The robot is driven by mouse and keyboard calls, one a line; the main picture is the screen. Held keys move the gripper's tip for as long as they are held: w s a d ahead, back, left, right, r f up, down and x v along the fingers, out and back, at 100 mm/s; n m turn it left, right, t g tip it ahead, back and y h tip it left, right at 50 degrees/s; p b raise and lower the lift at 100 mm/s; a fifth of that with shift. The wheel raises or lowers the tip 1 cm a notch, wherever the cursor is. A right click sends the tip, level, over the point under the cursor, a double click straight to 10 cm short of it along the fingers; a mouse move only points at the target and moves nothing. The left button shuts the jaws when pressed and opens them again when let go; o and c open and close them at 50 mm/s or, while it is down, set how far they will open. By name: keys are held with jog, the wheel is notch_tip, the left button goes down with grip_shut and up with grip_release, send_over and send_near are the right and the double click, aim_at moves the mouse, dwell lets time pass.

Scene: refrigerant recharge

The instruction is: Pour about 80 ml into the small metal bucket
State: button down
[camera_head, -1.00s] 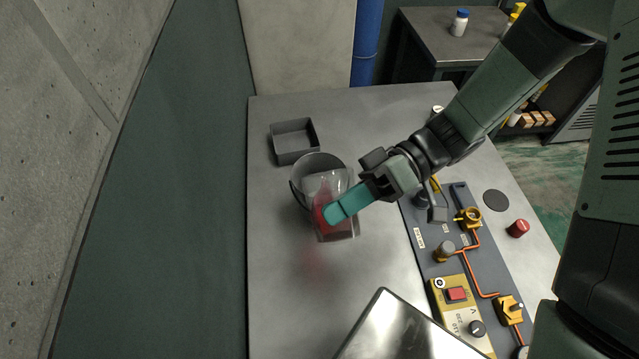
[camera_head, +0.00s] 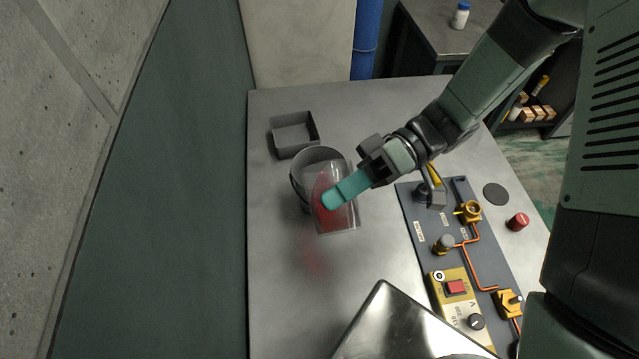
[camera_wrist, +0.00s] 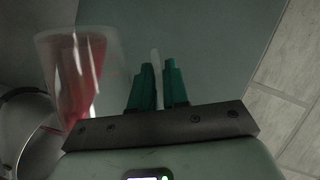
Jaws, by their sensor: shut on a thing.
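My gripper (camera_head: 346,190), with teal fingers, is shut on the handle of a clear jug (camera_head: 346,222) holding red liquid. The fingers and the thin clear handle also show in the wrist view (camera_wrist: 157,86). The jug is at the left there (camera_wrist: 108,62), and its red liquid lies on a slant, so the jug looks tilted. The small metal bucket (camera_head: 309,160) stands on the table behind the jug in the head view, partly hidden by it. Its rim shows blurred at the lower left of the wrist view (camera_wrist: 18,93). I cannot tell whether liquid is in the bucket.
A grey open tray (camera_head: 284,150) sits just behind the bucket. A panel with valves and orange pipes (camera_head: 425,232) lies to the right, with a red cap (camera_head: 518,222) beyond it. A shiny metal box (camera_head: 400,325) is at the front. The table's left front is clear.

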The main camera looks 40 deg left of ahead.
aim_at(343, 227)
jog(key=shift+w+a+r+m+g, duration=0.4)
jog(key=shift+w+a+r+m, duration=0.1)
jog(key=shift+a+r+m, duration=0.15)
dwell(1.6)
jog(key=shift+d, duration=0.1)
jog(key=s+d+f+n, duration=0.1)
jog(key=d+n+t, duration=0.1)
jog(key=n, duration=0.1)
jog(key=shift+s+d+f, duration=0.1)
jog(key=shift+s+f, duration=0.25)
jog(key=shift+s, duration=0.05)
jog(key=shift+s+d+f+n+t+y+b, duration=0.2)
jog(key=shift+f+n+t+b, duration=0.1)
jog(key=shift+f+n, duration=0.25)
jog(key=shift+s+d+f+n+t+y+b, duration=0.1)
jog(key=shift+s+d+f+n+t+b, duration=0.15)
jog(key=shift+f, duration=0.35)
dwell(0.6)
jog(key=shift+s+d+f+n+t+b, duration=0.15)
jog(key=shift+f+n+t+b, duration=0.1)
jog(key=shift+f+b, duration=0.15)
jog(key=s+d+f+n+t+y+b, duration=0.2)
jog(key=s+d+f+n+b, duration=0.1)
jog(key=f, duration=0.7)
jog(key=shift+s+d+f+n+y+b, duration=0.3)
jog(key=shift+d+n+b, duration=0.4)
jog(key=shift+n+b, duration=0.65)
jog(key=shift+s+r, duration=0.1)
